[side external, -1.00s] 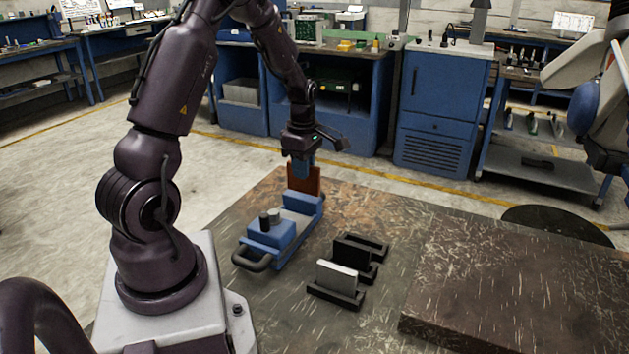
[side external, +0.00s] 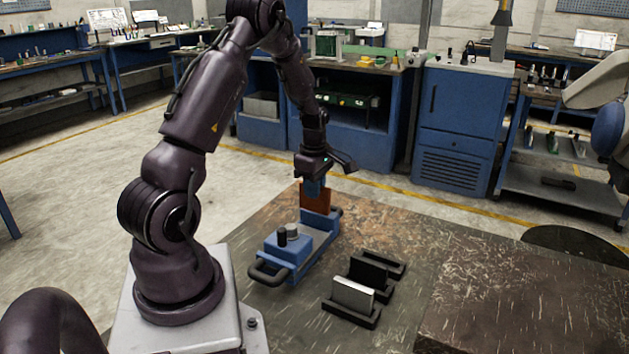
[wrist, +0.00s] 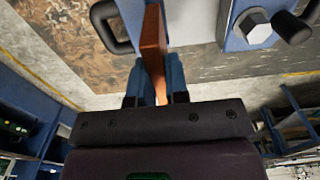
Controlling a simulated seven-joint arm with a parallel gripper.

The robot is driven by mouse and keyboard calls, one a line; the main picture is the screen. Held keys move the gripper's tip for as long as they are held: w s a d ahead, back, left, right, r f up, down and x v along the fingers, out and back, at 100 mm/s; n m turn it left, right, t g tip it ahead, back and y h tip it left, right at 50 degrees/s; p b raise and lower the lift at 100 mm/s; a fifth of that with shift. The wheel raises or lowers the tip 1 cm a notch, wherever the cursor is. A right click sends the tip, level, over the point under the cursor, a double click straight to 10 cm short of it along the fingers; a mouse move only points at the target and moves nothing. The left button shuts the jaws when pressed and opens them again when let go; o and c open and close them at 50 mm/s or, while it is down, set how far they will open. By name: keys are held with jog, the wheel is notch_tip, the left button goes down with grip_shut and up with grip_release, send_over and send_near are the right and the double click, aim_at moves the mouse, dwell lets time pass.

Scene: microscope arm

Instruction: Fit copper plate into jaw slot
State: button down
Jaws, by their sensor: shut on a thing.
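My gripper (side external: 315,186) is shut on the copper plate (side external: 316,199) and holds it upright at the far end of the blue vise (side external: 303,262). In the side view the plate's lower edge is hidden behind the vise's far blue jaw (side external: 321,222), so I cannot tell whether it is in the slot or just above it. In the wrist view the copper plate (wrist: 153,42) stands edge-on between the blue fingers of my gripper (wrist: 155,78). A blue part of the vise (wrist: 233,30) with a hex bolt shows to its right.
A black holder with a silver plate (side external: 352,294) and another with a black plate (side external: 368,270) stand right of the vise. A raised brown slab (side external: 530,305) lies further right. The vise has a black loop handle (side external: 266,276) at its near end.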

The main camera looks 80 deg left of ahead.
aim_at(315, 211)
jog(key=shift+f, duration=1.75)
jog(key=shift+f, duration=1.15)
dwell(0.4)
jog(key=c, duration=1.1)
grip_release()
jog(key=shift+f, duration=0.1)
jog(key=shift+o, duration=0.2)
notch_tip(315, 211, up, 13)
jog(key=shift+r, duration=0.1)
